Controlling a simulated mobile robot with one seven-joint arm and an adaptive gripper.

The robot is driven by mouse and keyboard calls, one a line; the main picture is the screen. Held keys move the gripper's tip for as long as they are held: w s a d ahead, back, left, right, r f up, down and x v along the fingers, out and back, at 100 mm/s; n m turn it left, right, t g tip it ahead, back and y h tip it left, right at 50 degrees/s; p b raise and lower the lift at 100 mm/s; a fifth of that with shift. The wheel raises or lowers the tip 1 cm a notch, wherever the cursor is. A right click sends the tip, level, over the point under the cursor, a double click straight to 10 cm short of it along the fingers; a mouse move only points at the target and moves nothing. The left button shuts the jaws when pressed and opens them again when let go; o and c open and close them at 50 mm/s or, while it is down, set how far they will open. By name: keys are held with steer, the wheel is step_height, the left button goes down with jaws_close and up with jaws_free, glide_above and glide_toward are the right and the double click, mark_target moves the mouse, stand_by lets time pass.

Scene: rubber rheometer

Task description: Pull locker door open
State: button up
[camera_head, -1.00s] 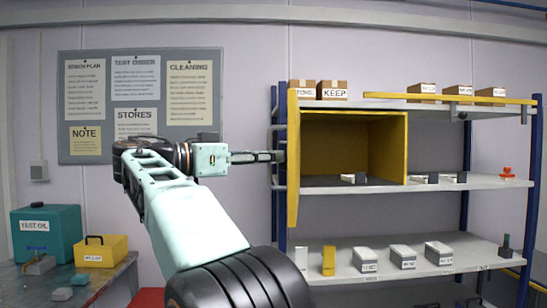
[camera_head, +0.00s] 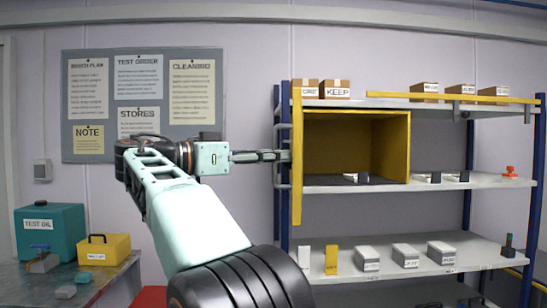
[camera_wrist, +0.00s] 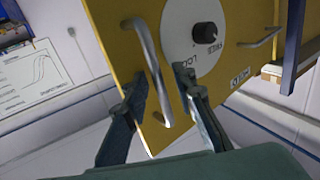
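The yellow locker (camera_head: 407,150) stands on the middle shelf in the head view, with its interior in plain sight. Its door (camera_head: 297,165) stands swung out at the locker's left side, seen nearly edge-on. In the wrist view the door face (camera_wrist: 108,30) carries a round white dial plate and a grey bar handle (camera_wrist: 147,50). My gripper (camera_head: 288,155) reaches the door from the left. In the wrist view its fingers (camera_wrist: 162,92) are apart, one on each side of the handle's lower part, with gaps showing. No firm contact is visible.
The blue shelf post (camera_head: 283,235) stands close behind the door. Small boxes (camera_head: 405,255) line the lower shelf, and cartons (camera_head: 336,89) sit on top. A bench with a teal box (camera_head: 50,230) and a yellow case (camera_head: 104,249) is at the left. A second handle (camera_wrist: 260,40) shows at the right in the wrist view.

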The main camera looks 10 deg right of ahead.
steer(key=v, duration=1.2)
